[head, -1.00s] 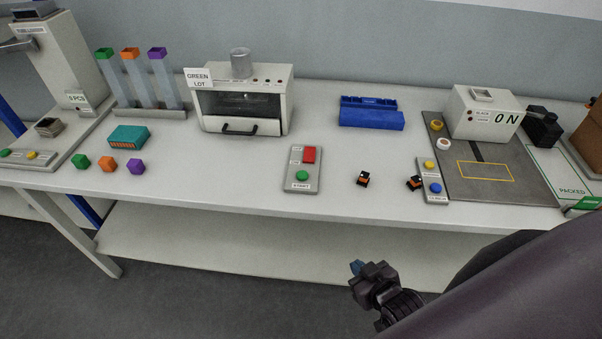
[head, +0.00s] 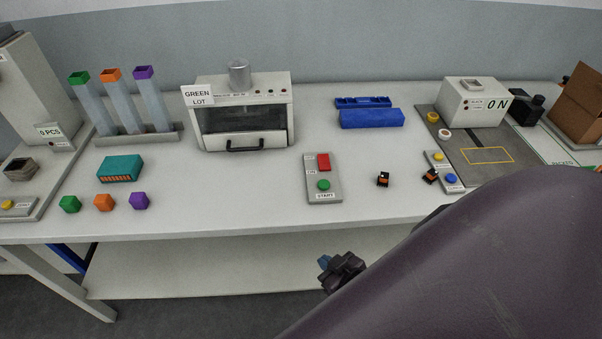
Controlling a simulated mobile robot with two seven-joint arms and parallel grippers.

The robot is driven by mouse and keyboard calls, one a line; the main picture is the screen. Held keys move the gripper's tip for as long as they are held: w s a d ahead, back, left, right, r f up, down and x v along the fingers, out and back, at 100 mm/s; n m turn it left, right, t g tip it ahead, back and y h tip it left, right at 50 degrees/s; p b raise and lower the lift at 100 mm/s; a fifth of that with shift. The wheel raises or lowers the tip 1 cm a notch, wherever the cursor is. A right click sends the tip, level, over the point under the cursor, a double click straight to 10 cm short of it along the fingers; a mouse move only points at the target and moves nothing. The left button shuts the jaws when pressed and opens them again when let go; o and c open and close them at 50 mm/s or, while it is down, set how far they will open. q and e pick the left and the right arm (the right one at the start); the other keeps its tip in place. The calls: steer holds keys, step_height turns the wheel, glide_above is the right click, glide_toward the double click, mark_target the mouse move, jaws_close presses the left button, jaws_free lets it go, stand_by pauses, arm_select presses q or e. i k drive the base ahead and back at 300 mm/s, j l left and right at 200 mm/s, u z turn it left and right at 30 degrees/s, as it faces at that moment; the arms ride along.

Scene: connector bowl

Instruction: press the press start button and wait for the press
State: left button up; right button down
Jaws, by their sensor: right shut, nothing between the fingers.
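The green START button (head: 323,185) sits on a small grey control panel (head: 312,198) on the table, below a red button (head: 323,161). The press appears to be the white machine (head: 199,133) with a grey cylinder on top, a dark window, a handled front and a GREEN LOT sign. My right gripper (head: 325,263) is shut and empty, in front of and below the table's front edge, apart from the panel. My right arm covers the lower right. My left gripper is not in view.
Two small black-and-orange connectors (head: 383,179) (head: 430,176) lie right of the panel. A blue holder (head: 371,118) stands behind them. The table (head: 235,190) is clear left of the panel.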

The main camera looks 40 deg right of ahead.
mark_target(322, 184)
steer(key=i+j, duration=0.2)
steer(key=j, duration=0.15)
steer(key=i+j, duration=0.2)
steer(key=j+z, duration=0.15)
steer(key=z, duration=1.2)
